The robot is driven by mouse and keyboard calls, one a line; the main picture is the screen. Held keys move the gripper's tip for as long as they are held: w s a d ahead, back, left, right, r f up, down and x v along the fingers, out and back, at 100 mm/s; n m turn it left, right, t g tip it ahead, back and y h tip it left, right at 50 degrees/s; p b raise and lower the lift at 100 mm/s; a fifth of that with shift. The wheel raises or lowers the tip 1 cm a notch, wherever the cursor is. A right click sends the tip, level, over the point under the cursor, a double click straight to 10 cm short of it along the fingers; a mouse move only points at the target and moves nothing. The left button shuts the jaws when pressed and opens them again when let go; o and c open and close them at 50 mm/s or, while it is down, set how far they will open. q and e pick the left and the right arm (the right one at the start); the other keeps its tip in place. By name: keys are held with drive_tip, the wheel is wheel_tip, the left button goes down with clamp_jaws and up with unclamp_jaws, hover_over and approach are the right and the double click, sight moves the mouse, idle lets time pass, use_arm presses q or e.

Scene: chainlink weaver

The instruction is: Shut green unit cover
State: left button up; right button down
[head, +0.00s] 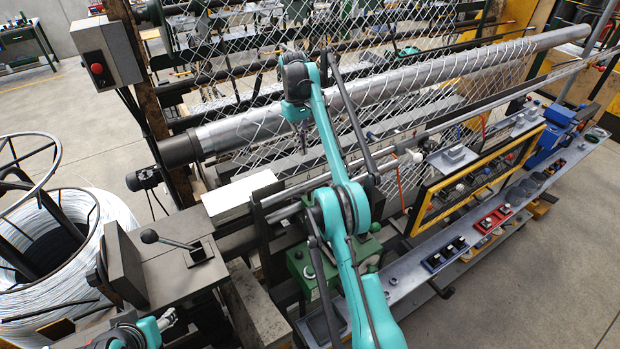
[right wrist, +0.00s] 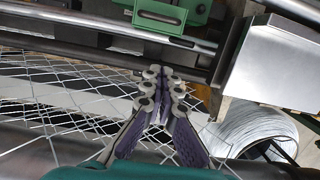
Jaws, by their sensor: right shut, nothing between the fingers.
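The green unit (head: 303,268) sits low in the machine's middle in the head view, partly hidden behind my right arm.
A long steel roller (head: 440,72) and wire mesh (head: 230,62) lie around my right gripper. A metal rail (right wrist: 160,37) runs between it and the green part. A lever (head: 150,237), a yellow-framed panel (head: 416,215) and a wire coil (head: 110,220) stand nearby.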

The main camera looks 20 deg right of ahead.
drive_tip(key=s+f+b, duration=0.1)
drive_tip(key=f, duration=0.2)
drive_tip(key=s+f+b, duration=0.2)
drive_tip(key=f, duration=0.1)
drive_tip(key=s+f+b, duration=0.1)
drive_tip(key=s+f, duration=0.1)
drive_tip(key=f, duration=0.1)
drive_tip(key=shift+d, duration=0.4)
drive_tip(key=shift+w+f, duration=0.1)
